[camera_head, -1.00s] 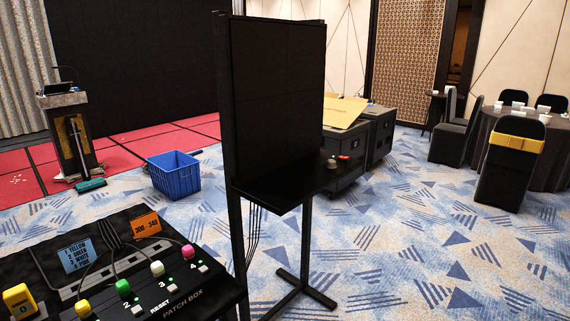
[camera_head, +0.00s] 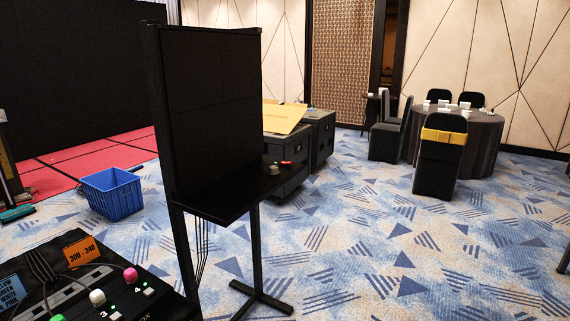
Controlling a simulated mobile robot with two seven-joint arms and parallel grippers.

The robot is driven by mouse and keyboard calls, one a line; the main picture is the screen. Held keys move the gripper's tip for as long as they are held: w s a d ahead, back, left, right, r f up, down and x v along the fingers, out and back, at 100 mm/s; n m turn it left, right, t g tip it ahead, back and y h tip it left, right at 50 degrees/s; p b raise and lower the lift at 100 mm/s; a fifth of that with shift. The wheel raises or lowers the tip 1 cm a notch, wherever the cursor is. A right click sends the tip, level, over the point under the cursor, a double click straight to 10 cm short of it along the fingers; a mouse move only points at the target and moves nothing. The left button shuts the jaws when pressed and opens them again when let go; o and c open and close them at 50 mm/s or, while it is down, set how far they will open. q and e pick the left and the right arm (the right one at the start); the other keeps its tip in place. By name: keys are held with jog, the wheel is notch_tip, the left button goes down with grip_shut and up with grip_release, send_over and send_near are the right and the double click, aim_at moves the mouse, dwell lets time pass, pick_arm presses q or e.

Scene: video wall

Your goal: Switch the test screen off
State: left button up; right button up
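The test screen (camera_head: 212,105) is a tall black panel on a dark stand, seen at an angle left of centre. Its face looks dark. A black shelf (camera_head: 225,197) juts out below it. Which of these switches the screen I cannot tell. Neither of my grippers is in view.
The patch box (camera_head: 90,285) with coloured plugs is at the lower left. A blue crate (camera_head: 112,194) stands on the carpet behind it. Dark cases (camera_head: 320,135) stand behind the screen. A round table (camera_head: 478,135) with chairs is at the right. The carpet right of the stand is clear.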

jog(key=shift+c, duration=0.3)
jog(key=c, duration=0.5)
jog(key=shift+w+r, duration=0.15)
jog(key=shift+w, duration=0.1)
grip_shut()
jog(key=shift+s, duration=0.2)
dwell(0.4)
